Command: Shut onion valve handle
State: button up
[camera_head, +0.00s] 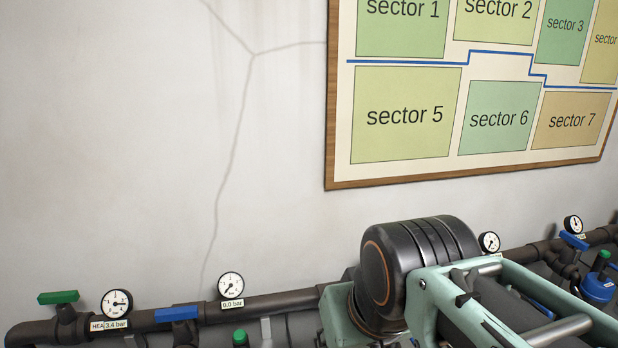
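No label naming an onion valve is readable, so I cannot tell which handle is the onion one. A green lever handle (58,297) sits on a valve at the far left of the dark pipe (258,305). A blue lever handle (177,313) sits on the same pipe further right. Another blue handle (574,240) is at the far right. My arm covers the middle of the pipe, and its mint-green links and black joint fill the lower right. My gripper is out of the picture.
Gauges stand on the pipe: one (117,303) labelled 3.4 bar, one (231,286) labelled 0.0 bar, and two at right. A green knob (240,338) shows at the bottom edge. A blue device (598,288) is at right. A sector board (470,100) hangs on the cracked wall.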

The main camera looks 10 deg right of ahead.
aim_at(574, 241)
jog(key=l+z, duration=0.1)
jog(key=z, duration=1.85)
jog(key=i+l, duration=0.75)
jog(key=i+l+z, duration=0.1)
jog(key=i+l, duration=0.6)
jog(key=i, duration=0.25)
